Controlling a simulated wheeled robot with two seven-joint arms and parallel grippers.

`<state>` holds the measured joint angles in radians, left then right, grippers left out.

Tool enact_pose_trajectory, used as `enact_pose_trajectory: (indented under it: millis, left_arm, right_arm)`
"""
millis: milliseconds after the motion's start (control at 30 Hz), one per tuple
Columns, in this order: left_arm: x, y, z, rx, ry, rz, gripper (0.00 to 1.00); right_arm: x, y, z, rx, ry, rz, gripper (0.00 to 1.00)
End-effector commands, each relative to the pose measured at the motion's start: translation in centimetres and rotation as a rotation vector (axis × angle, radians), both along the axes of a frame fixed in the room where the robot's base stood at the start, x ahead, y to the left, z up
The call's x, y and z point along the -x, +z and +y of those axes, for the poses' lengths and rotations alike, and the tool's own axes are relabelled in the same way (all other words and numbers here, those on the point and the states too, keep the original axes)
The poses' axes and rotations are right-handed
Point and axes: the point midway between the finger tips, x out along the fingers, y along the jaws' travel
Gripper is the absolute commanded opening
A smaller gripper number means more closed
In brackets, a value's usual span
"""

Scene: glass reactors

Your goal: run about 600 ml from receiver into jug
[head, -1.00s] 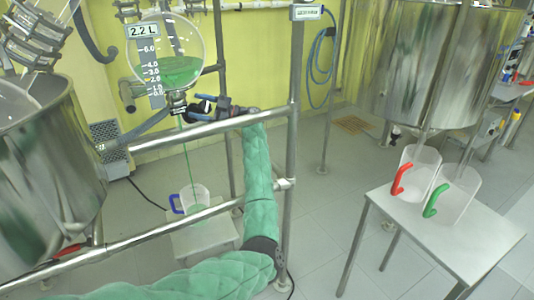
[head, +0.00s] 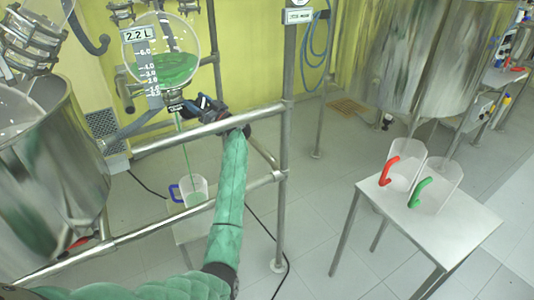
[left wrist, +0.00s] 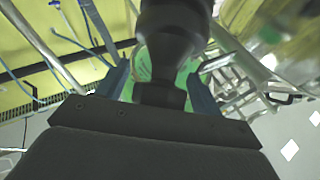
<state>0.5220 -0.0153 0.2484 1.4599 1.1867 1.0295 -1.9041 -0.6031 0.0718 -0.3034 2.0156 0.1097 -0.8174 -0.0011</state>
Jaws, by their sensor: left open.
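The round glass receiver (head: 165,60) hangs at upper left with green liquid in its lower part; its sign reads 2.2 L. A thin green stream (head: 186,150) runs from its outlet (head: 174,104) into the jug with the blue handle (head: 201,184), which holds some green liquid. My left gripper (head: 196,105) is open at the outlet valve, beyond the upper rail. In the left wrist view its fingers (left wrist: 160,85) stand either side of a dark valve part (left wrist: 168,40); contact is unclear. My right gripper is out of view.
Metal rails (head: 205,130) and a post (head: 287,130) stand around my left arm. The jug stands on a low stand (head: 190,231). Jugs with red (head: 404,164) and green (head: 437,186) handles stand on a table (head: 430,235) at right, below a steel vessel (head: 415,70).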

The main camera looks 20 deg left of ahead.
Motion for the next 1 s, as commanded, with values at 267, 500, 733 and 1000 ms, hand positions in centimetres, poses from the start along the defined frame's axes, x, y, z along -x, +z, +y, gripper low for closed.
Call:
enact_pose_trajectory:
  millis: [267,500,733,1000]
  left_arm:
    - [0.4,-1.3,-2.5,0.000,-0.014,0.023,0.67]
    - [1.1,-2.5,-5.4,0.001,-0.013,0.022,0.67]
    - [1.6,-3.1,-7.8,-0.044,-0.075,0.015,0.67]
    - [1.7,-3.5,-10.7,-0.155,-0.296,0.001,0.67]
  right_arm:
    - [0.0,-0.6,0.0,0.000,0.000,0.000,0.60]
    - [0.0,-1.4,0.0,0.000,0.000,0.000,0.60]
    - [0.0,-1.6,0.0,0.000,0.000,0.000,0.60]
    - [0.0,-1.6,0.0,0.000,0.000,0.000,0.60]
